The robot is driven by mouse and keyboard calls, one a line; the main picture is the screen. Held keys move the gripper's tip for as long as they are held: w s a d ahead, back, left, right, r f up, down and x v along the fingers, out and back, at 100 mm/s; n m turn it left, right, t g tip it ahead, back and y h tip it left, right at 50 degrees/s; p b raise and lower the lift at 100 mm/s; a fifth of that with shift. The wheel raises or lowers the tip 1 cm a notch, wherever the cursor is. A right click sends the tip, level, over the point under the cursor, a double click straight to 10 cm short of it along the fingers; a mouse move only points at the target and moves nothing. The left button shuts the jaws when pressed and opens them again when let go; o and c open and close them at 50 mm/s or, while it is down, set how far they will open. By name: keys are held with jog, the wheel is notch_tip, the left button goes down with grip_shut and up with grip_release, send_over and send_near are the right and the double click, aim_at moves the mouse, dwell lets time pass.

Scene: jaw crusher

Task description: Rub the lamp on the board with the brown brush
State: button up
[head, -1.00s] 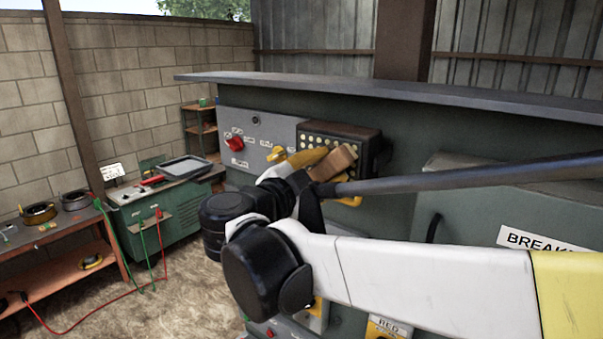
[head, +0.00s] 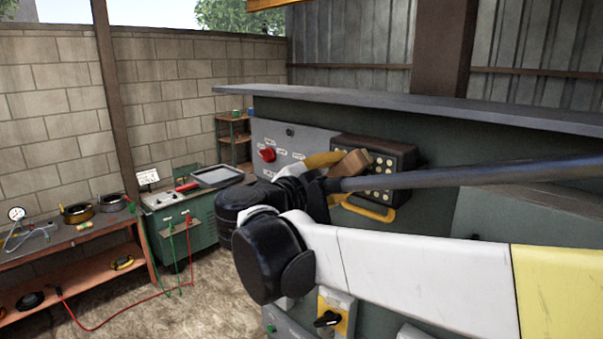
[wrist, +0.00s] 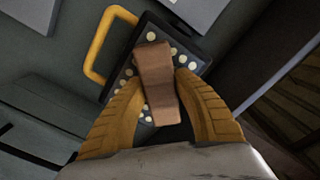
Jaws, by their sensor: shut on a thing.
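The lamp (head: 404,161) is a dark box with rows of pale round lights and a yellow handle (head: 368,208), fixed on the green-grey board. My gripper (head: 328,163) is shut on the brown brush (head: 351,163), which overlaps the lamp's left part in the head view. In the wrist view my gripper (wrist: 156,88) has the brush (wrist: 154,72) between its yellow fingers, over the face of the lamp (wrist: 199,58). The brush hides the middle of the lights. I cannot tell whether the brush touches the lamp.
A grey panel with a red knob (head: 267,155) is left of the lamp. A dark ledge (head: 420,105) juts out above. A yellow switch plate (head: 338,318) is below. A workbench (head: 65,240) and a green cabinet (head: 180,222) stand at left, with open floor before them.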

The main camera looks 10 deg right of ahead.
aim_at(388, 177)
jog(key=shift+s+d+p, duration=0.2)
jog(key=shift+s+d, duration=0.55)
jog(key=shift+s, duration=0.3)
jog(key=shift+s+d+p, duration=0.25)
jog(key=shift+s+d, duration=0.5)
jog(key=shift+s, duration=0.3)
jog(key=shift+s+d+p, duration=0.2)
jog(key=shift+s+d, duration=0.55)
jog(key=shift+s, duration=0.3)
jog(key=shift+w+a+f+b, duration=0.1)
jog(key=shift+w+a+b, duration=0.25)
jog(key=shift+w+a, duration=0.6)
jog(key=shift+w+a+r+b, duration=0.1)
jog(key=shift+w+a+b, duration=0.4)
jog(key=shift+w, duration=0.75)
jog(key=shift+w+a+f+b, duration=0.1)
jog(key=shift+w+a+b, duration=0.15)
jog(key=shift+w+a, duration=0.75)
jog(key=shift+d, duration=0.1)
jog(key=shift+v, duration=2.95)
jog(key=shift+v, duration=1.45)
